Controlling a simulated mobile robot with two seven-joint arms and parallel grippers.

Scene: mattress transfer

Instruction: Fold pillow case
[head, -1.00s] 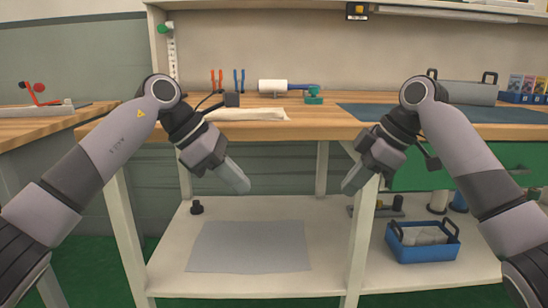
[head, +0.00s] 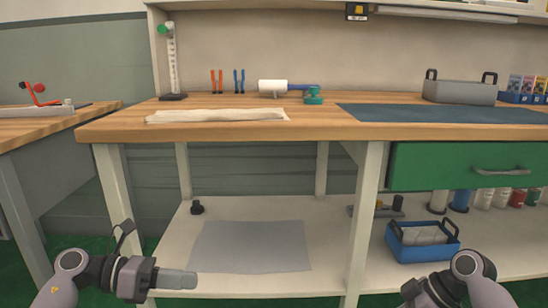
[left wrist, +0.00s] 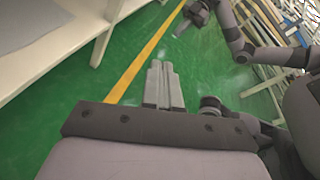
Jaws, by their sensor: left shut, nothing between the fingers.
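The pillow case looks like the cream, flat cloth (head: 215,116) lying on the wooden workbench top at the left, near its front edge. In the head view my left gripper (head: 192,280) is low at the bottom left, in front of the lower shelf, well below and apart from the cloth. Its fingers are together and empty; they also show shut in the left wrist view (left wrist: 163,72) above the green floor. My right arm's wrist is at the bottom right of the head view, with its fingers not clearly shown. The right gripper (left wrist: 182,28) shows small in the left wrist view.
The wooden bench (head: 330,132) also holds a white roll (head: 273,86), a dark blue mat (head: 440,113) and a grey tote (head: 460,92). Below are a grey sheet (head: 250,246) on the shelf, a blue basket (head: 422,245) and a green drawer (head: 460,166). The bench top around the cloth is mostly clear.

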